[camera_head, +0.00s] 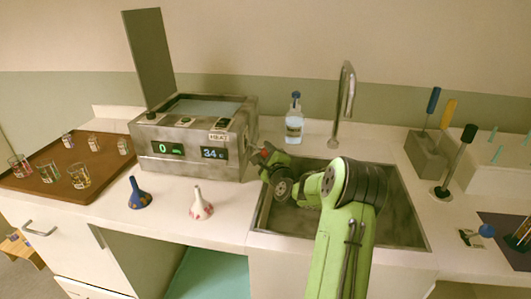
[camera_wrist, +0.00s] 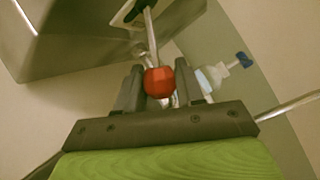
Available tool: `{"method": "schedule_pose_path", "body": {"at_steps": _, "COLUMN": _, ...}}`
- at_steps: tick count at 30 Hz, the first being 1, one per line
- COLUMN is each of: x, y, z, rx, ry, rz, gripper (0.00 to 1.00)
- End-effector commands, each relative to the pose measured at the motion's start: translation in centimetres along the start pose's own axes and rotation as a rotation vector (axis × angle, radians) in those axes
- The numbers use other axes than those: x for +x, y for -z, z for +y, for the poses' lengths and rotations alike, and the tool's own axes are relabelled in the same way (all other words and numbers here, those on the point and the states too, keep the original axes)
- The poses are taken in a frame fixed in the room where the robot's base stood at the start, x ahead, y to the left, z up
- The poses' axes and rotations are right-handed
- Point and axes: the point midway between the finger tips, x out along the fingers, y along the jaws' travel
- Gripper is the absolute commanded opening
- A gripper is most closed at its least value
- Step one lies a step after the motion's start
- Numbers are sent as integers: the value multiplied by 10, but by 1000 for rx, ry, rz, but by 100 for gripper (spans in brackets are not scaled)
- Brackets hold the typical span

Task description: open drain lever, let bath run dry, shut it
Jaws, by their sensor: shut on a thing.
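The metal water bath (camera_head: 185,161) stands on the counter with its lid (camera_head: 149,52) upright. Its left display (camera_head: 169,149) reads 0 in green, and its right display (camera_head: 214,154) seems to read 34 c. A pale blue-grey surface shows inside, but I cannot tell how much water there is. The drain lever, with a red knob (camera_wrist: 159,82) on a metal rod (camera_wrist: 151,35), is at the bath's right side. My gripper (camera_head: 264,155) is there, shut on the red knob; the knob sits between the two fingers in the wrist view. My gripper partly hides the lever in the head view.
The sink (camera_head: 400,215) lies under my arm, with a tall faucet (camera_head: 345,95) behind. A blue-capped bottle (camera_head: 294,122) stands behind the sink. A brown tray (camera_head: 103,182) with several glasses is left; blue (camera_head: 138,194) and white (camera_head: 199,204) funnels stand in front.

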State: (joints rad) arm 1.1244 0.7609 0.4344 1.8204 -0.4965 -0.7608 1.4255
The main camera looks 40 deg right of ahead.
Motion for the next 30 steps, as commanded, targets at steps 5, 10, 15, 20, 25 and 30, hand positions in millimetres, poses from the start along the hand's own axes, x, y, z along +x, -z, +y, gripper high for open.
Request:
{"method": "schedule_pose_path", "body": {"at_steps": 5, "x": -2, "y": -4, "z": -12, "rx": -94, "ry": -45, "rz": 28, "gripper": 0}}
{"method": "schedule_pose_path", "body": {"at_steps": 10, "x": -4, "y": -8, "z": -23, "rx": -223, "ry": -103, "rz": 65, "gripper": 0}}
{"method": "schedule_pose_path", "body": {"at_steps": 15, "x": -5, "y": -13, "z": -34, "rx": -365, "ry": -166, "rz": 106, "gripper": 0}}
{"method": "schedule_pose_path", "body": {"at_steps": 20, "x": -6, "y": -17, "z": -44, "rx": -499, "ry": -225, "rz": 145, "gripper": 0}}
{"method": "schedule_pose_path", "body": {"at_steps": 25, "x": -6, "y": -22, "z": -52, "rx": -630, "ry": -283, "rz": 183, "gripper": 0}}
{"method": "schedule_pose_path", "body": {"at_steps": 30, "x": -5, "y": -27, "z": -57, "rx": -738, "ry": -331, "rz": 215, "gripper": 0}}
